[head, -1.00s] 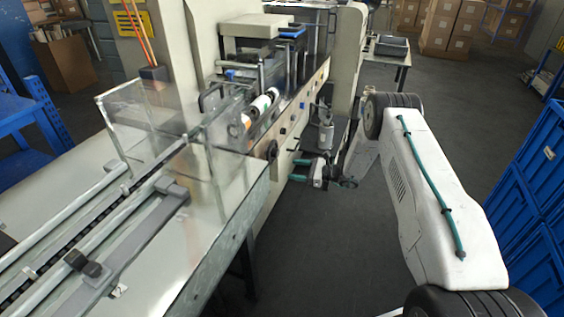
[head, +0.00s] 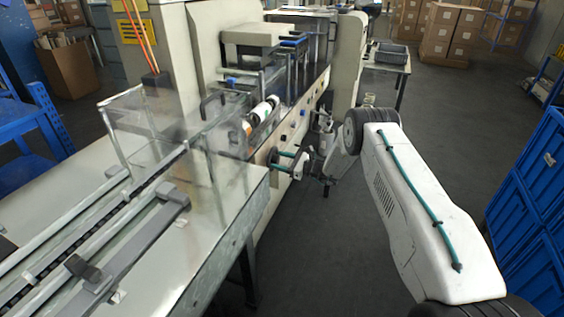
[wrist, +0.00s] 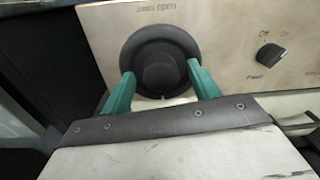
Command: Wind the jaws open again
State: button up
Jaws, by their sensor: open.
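A round black knob (wrist: 158,62) with a wide collar sits on the pale panel, under lettering that reads "Jaws open". In the wrist view, my gripper (wrist: 160,70) is open, with one teal finger at the lower left of the knob and the other at its right. The knob lies between the fingertips; I cannot tell whether they touch it. In the head view, my gripper (head: 281,160) points at the machine's front panel, where the knob (head: 273,156) shows small between the teal fingers.
A smaller black switch (wrist: 269,54) with on and off style markings is to the right on the panel. The clear guard (head: 225,165) and metal table edge (head: 225,260) lie left of my arm. Blue crates (head: 540,190) stand at the right. The grey floor between is clear.

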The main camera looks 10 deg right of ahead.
jog(key=c, duration=1)
